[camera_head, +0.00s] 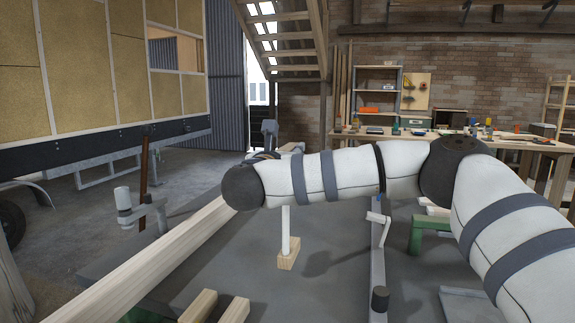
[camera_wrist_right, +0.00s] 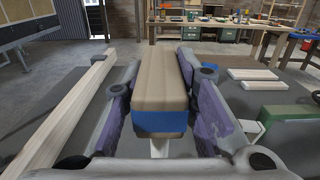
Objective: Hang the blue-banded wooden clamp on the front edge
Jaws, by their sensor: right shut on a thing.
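In the right wrist view, the blue-banded wooden clamp (camera_wrist_right: 160,80) lies between the purple-padded fingers of my right gripper (camera_wrist_right: 161,72), which is shut on it. A tan wooden jaw with a blue band at its near end shows, with a pale bar below it. In the head view my right arm hides most of the gripper. A pale bar (camera_head: 286,225) with a small wooden block (camera_head: 287,256) shows below the arm and looks like the clamp's lower part. Which edge is the front edge cannot be told for sure. My left gripper is not in view.
A long wooden beam (camera_head: 165,258) runs along the left of a grey surface. A metal bar clamp (camera_head: 378,260) stands right of centre, near green supports (camera_head: 416,238). A cluttered workbench (camera_head: 480,142) stands at the back.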

